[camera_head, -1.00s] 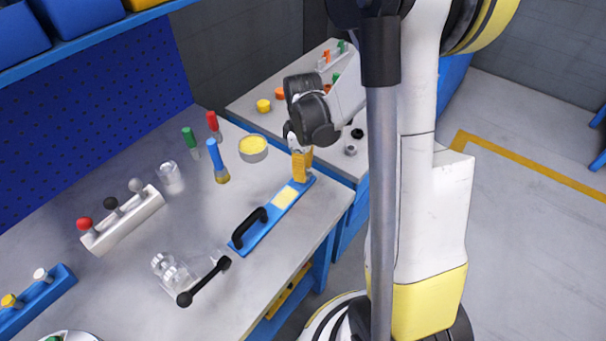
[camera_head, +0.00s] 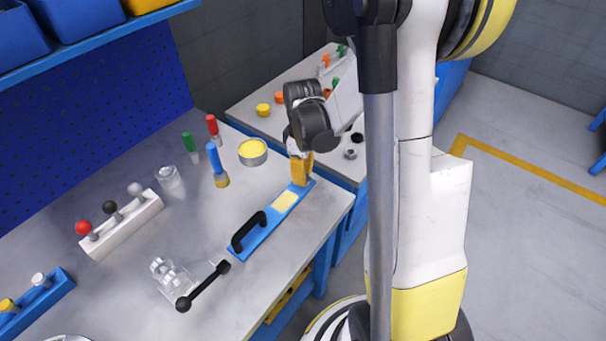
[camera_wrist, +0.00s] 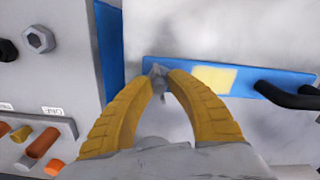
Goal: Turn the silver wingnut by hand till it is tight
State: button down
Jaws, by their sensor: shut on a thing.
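The silver wingnut (camera_wrist: 157,71) sits at the end of the blue plate in the wrist view, between my yellow fingertips. My gripper (camera_wrist: 160,75) is shut on it, one finger on each side. The fingers hide part of the wingnut. In the head view my gripper (camera_head: 301,175) points down at the far right end of the blue plate (camera_head: 262,227), and the wingnut is hidden there. The plate has a yellow label and a black handle (camera_head: 248,232).
A yellow-topped round tin (camera_head: 253,153) and a blue-handled tool (camera_head: 216,163) stand left of my gripper. A clear part with a black lever (camera_head: 203,287) lies nearer. A second bench (camera_head: 240,107) with small coloured parts lies behind.

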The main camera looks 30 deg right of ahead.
jog(key=m, duration=0.5)
jog(key=shift+m, duration=0.4)
jog(key=m, duration=0.5)
jog(key=shift+m, duration=0.3)
jog(key=m, duration=0.4)
jog(key=shift+b, duration=0.3)
jog(key=shift+m, duration=2.1)
jog(key=c, duration=1.6)
grip_release()
jog(key=shift+r, duration=0.15)
